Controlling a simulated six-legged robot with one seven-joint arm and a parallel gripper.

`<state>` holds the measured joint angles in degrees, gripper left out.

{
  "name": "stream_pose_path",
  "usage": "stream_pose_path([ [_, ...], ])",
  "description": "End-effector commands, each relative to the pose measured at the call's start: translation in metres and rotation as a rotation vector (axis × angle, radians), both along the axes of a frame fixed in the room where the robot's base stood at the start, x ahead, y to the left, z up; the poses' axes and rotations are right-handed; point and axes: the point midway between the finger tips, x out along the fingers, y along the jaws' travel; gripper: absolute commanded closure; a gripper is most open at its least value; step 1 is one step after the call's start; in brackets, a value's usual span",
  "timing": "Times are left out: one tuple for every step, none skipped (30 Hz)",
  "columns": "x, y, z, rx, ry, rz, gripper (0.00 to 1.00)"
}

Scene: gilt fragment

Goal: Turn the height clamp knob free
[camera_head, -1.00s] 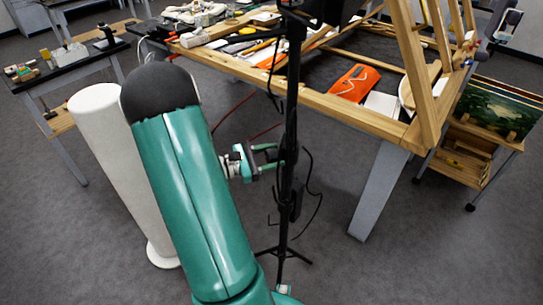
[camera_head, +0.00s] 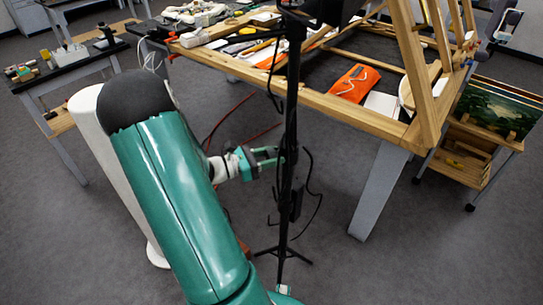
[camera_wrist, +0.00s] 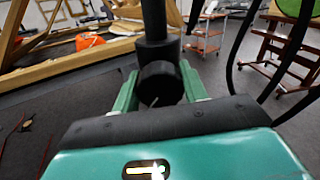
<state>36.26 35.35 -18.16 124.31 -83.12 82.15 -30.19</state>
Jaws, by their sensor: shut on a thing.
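A black upright stand pole (camera_head: 291,120) rises in front of the wooden frame in the head view. In the wrist view, the round black clamp knob (camera_wrist: 160,86) sits at the pole (camera_wrist: 154,20), between the two green fingers of my gripper (camera_wrist: 160,92). My gripper is shut on the knob, one finger on each side. In the head view my gripper (camera_head: 273,158) reaches the pole from the left, and the knob itself is too small and covered to make out there. The knob's far side is hidden.
A wooden frame table (camera_head: 330,105) with an orange case (camera_head: 355,84) stands behind the pole. A trolley with a painting (camera_head: 497,108) is at the right. A dark side table (camera_head: 75,70) is at the left. Black cables (camera_head: 311,185) hang beside the pole.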

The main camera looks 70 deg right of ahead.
Motion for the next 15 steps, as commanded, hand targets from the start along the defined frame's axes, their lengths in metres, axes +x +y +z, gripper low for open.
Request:
stream_pose_path([
  [0.0018, 0.0006, -0.0002, 0.035, 0.028, 0.003, 0.80],
  [0.0018, 0.0006, -0.0002, 0.058, 0.046, 0.003, 0.80],
  [0.0017, 0.0005, -0.0005, 0.089, 0.068, 0.003, 0.80],
  [0.0017, 0.0005, -0.0005, 0.113, 0.085, 0.003, 0.80],
  [0.0017, 0.0005, -0.0005, 0.135, 0.101, 0.003, 0.80],
  [0.0018, 0.0006, -0.0006, 0.166, 0.124, 0.003, 0.80],
  [0.0016, 0.0006, -0.0005, 0.188, 0.141, 0.003, 0.80],
  [0.0016, 0.0006, -0.0004, 0.211, 0.159, 0.002, 0.80],
  [0.0019, 0.0006, -0.0004, 0.242, 0.182, 0.002, 0.80],
  [0.0018, 0.0005, -0.0005, 0.264, 0.198, 0.003, 0.80],
  [0.0017, 0.0004, -0.0005, 0.288, 0.214, 0.003, 0.80],
  [0.0018, 0.0004, -0.0005, 0.318, 0.238, 0.003, 0.80],
  [0.0020, 0.0004, -0.0006, 0.340, 0.255, 0.004, 0.80],
  [0.0020, 0.0004, -0.0006, 0.363, 0.272, 0.003, 0.80],
  [0.0017, 0.0003, -0.0006, 0.394, 0.295, 0.002, 0.80],
])
